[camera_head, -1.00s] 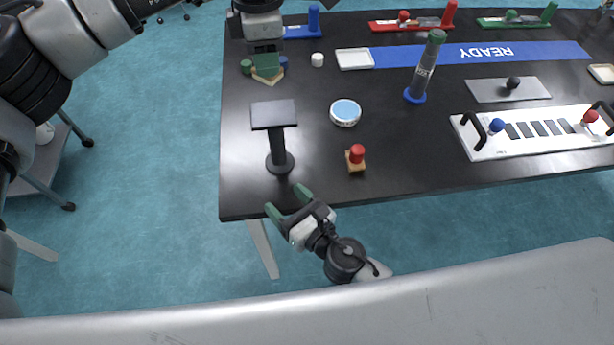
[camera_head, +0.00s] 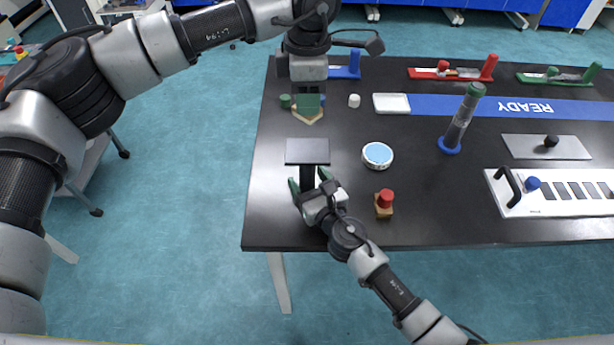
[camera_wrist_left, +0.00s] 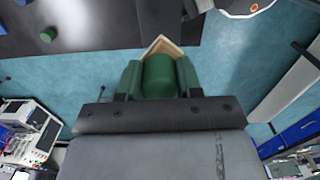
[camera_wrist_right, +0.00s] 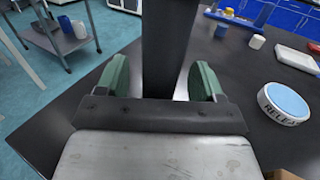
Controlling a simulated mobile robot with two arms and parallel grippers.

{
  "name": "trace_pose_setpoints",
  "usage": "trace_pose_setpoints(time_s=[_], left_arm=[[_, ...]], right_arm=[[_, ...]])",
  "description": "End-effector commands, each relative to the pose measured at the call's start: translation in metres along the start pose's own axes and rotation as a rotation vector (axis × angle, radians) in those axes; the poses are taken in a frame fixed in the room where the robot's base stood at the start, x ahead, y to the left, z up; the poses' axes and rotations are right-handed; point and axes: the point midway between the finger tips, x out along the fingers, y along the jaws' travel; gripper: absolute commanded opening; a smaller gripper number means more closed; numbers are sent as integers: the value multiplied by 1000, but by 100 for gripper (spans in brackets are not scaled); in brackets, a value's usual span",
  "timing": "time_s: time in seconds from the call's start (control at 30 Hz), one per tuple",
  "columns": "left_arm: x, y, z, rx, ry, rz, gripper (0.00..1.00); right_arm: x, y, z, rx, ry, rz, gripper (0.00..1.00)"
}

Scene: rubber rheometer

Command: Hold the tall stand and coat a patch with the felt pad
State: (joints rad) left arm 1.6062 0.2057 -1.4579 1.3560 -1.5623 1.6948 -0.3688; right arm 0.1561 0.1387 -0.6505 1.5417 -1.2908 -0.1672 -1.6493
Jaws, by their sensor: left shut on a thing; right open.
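The tall stand is black, with a flat square top plate (camera_head: 307,151) on a post; its base is hidden in the head view. My right gripper (camera_head: 310,181) is open around the post; in the right wrist view the post (camera_wrist_right: 167,45) stands between its green fingers, with gaps showing. My left gripper (camera_head: 308,101) is shut on the green handle of a pointed wooden block (camera_head: 307,119); the left wrist view shows the green handle (camera_wrist_left: 159,75) between the fingers. The block's underside is hidden. A round tin (camera_head: 377,155) with a blue top, lettered "RELEASE", stands to the right.
A red-knobbed wooden block (camera_head: 384,207) stands near the front edge. A white cylinder (camera_head: 354,101), a white tray (camera_head: 392,103) and a blue READY strip (camera_head: 520,106) lie behind. A tube on a blue foot (camera_head: 462,120) and a white handled plate (camera_head: 545,196) are further right.

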Motion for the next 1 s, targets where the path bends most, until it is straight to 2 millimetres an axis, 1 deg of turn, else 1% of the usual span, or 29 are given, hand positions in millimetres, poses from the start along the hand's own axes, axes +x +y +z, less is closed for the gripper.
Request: trace_pose_setpoints(time_s=[0.03,0.13,0.43,0.8,0.83,1.0], left_arm=[[0,0,0,0,0,0,16],[0,0,0,0,0,0,16],[0,0,0,0,0,0,16],[0,0,0,0,0,0,16],[0,0,0,0,0,0,16],[0,0,0,0,0,0,16]], right_arm=[[5,0,1,1,-1,-1,68],[9,0,0,1,1,0,68],[11,0,0,1,0,0,68],[11,0,0,1,0,0,11],[11,0,0,1,0,0,8],[10,0,0,1,1,0,8]])
